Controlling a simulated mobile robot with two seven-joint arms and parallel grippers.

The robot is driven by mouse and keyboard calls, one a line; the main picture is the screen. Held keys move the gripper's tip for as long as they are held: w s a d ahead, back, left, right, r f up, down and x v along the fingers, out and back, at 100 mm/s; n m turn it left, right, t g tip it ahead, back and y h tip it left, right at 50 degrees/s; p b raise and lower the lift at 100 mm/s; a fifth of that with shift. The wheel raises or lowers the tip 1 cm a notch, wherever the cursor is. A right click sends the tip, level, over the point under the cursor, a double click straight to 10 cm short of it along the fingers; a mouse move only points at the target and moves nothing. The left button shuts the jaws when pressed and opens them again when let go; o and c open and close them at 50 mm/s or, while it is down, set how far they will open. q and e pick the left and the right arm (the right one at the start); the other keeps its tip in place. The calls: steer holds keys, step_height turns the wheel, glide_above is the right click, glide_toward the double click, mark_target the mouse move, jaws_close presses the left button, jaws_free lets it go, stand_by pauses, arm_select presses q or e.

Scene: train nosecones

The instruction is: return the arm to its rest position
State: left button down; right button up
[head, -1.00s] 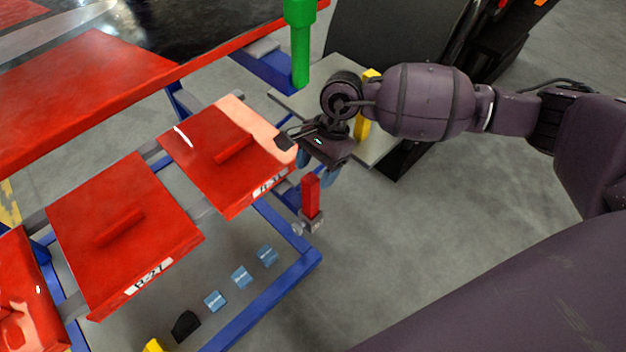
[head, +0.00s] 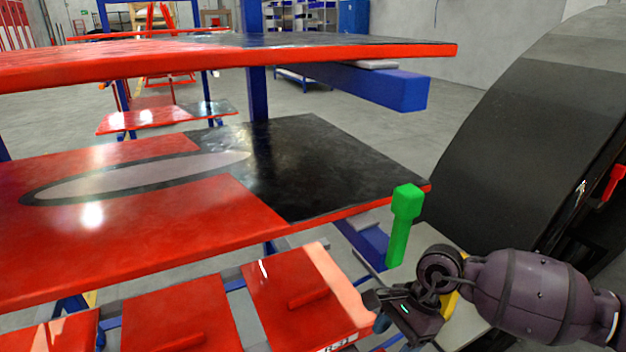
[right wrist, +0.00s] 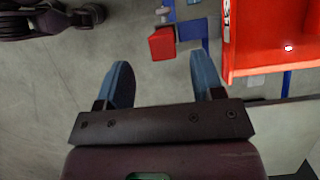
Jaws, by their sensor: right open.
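My right arm (head: 530,290) comes in from the right in the head view. Its gripper (head: 395,335) hangs at the lower right, beside the front right red panel, and its fingertips are partly cut off by the picture's bottom edge. In the right wrist view my right gripper (right wrist: 160,80) is open, with two blue fingers spread apart and nothing between them. A red block (right wrist: 162,43) shows beyond the fingers, apart from them. My left gripper is not in view.
Red panels (head: 165,328) lie in a row at the front. A red and black nosecone panel (head: 320,165) lies on a rack behind them. A green post (head: 404,228) stands close to my right gripper. A large dark curved body (head: 520,130) fills the right. Grey floor is open between.

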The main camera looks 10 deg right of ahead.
steer(key=s+a+r+m+t+y+p, duration=0.4)
steer(key=s+a+r+m+y, duration=0.45)
steer(key=a+m+y, duration=0.5)
steer(key=s+d+f+m+t+h+p, duration=0.25)
steer(key=d+m+t+h, duration=0.5)
steer(key=m, duration=0.85)
steer(key=s+d+f+m+t+h+p, duration=0.1)
steer(key=s+d+m+t+h+p, duration=0.45)
steer(key=m, duration=1.05)
arm_select(q)
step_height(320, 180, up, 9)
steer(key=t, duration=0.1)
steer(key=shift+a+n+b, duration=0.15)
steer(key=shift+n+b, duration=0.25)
steer(key=shift+b, duration=0.05)
arm_select(e)
steer(key=s+d+f+m+g+h, duration=0.4)
steer(key=s+d+f+m, duration=0.3)
steer(key=s+d+m, duration=0.2)
steer(key=shift+s+f+m+h, duration=0.25)
steer(key=shift+s+m+h, duration=0.4)
steer(key=shift+s+m, duration=0.4)
